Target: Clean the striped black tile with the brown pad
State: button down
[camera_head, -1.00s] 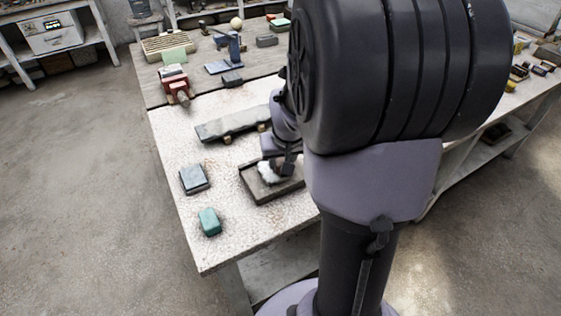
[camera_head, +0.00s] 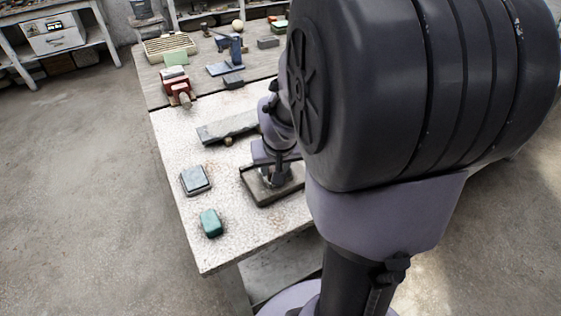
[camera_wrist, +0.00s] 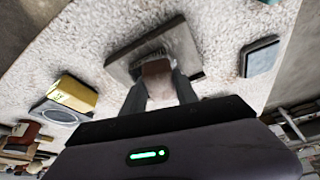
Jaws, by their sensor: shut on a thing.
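My gripper (camera_wrist: 160,92) is shut on the brown pad (camera_wrist: 157,74), which shows between the fingertips in the wrist view. The pad is over the near edge of a dark grey slab (camera_wrist: 122,66), which seems to be the black tile. I cannot tell whether pad and tile touch, and the stripes are not clear. In the head view my gripper (camera_head: 277,178) is low over this tile (camera_head: 264,198), whose far part is hidden by my arm. The pad cannot be made out there.
A blue-grey block (camera_head: 195,180) and a teal block (camera_head: 211,222) lie left of the tile. A long grey slab (camera_head: 228,127) lies behind it. In the wrist view a yellow block (camera_wrist: 75,93) stands by a grey ringed piece (camera_wrist: 52,112). The table's front left corner is clear.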

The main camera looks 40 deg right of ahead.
jog(key=shift+a, duration=0.15)
jog(key=shift+f+b, duration=0.55)
jog(key=shift+f, duration=0.1)
dwell(0.4)
jog(key=shift+s+a, duration=0.45)
jog(key=shift+s, duration=0.35)
jog(key=shift+w+d, duration=0.45)
jog(key=shift+w, duration=0.35)
jog(key=shift+w+d, duration=0.45)
jog(key=shift+w, duration=0.35)
jog(key=shift+s+a+b, duration=0.15)
jog(key=shift+s+a, duration=0.3)
jog(key=shift+s, duration=0.35)
jog(key=shift+s+a+b, duration=0.15)
jog(key=shift+s+a, duration=0.3)
jog(key=shift+s, duration=0.35)
jog(key=shift+w+d, duration=0.5)
jog(key=shift+w, duration=0.35)
jog(key=shift+w+d, duration=0.45)
jog(key=shift+w, duration=0.35)
jog(key=shift+r, duration=0.1)
jog(key=shift+s+r, duration=0.1)
